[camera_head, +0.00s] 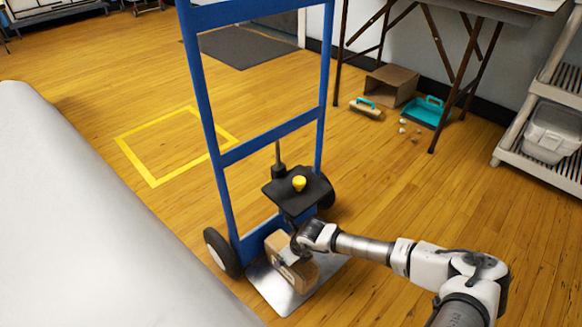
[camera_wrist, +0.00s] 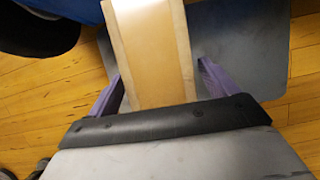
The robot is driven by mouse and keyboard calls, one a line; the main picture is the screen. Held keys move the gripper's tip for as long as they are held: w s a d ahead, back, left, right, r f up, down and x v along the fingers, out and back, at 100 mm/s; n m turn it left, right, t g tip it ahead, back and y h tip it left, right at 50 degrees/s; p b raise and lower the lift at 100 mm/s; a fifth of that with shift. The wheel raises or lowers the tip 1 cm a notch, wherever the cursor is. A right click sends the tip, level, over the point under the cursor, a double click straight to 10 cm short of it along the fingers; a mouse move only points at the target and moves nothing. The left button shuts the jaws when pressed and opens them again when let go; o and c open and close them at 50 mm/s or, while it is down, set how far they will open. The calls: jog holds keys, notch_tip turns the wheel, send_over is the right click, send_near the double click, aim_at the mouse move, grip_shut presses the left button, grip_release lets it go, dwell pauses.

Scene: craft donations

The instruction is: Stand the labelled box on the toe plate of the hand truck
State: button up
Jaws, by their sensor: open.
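The blue hand truck (camera_head: 228,157) stands upright with its grey metal toe plate (camera_head: 270,287) flat on the floor. The brown box (camera_head: 278,246) stands on the toe plate, close to the frame, partly hidden by my gripper in the head view. In the wrist view the box (camera_wrist: 150,60) lies between the two purple fingers of my gripper (camera_wrist: 161,78). The fingers are open, with a gap showing on each side of the box. The grey toe plate (camera_wrist: 245,60) shows around the box there. I cannot make out a label.
A yellow floor outline (camera_head: 150,178) lies left, bare inside. An open carton (camera_head: 392,85), teal dustpan (camera_head: 428,112) and brush lie by the folding table's legs. A shelf (camera_head: 545,165) stands right.

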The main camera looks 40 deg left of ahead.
aim_at(304, 278)
jog(key=shift+r, duration=0.1)
jog(key=p+v, duration=0.3)
jog(key=v, duration=0.2)
jog(key=shift+w+r, duration=0.1)
jog(key=shift+r, duration=0.3)
jog(key=s+d+p, duration=0.1)
jog(key=d+p, duration=0.2)
jog(key=d, duration=0.8)
jog(key=shift+s+d+f, duration=0.25)
jog(key=shift+d+f, duration=0.15)
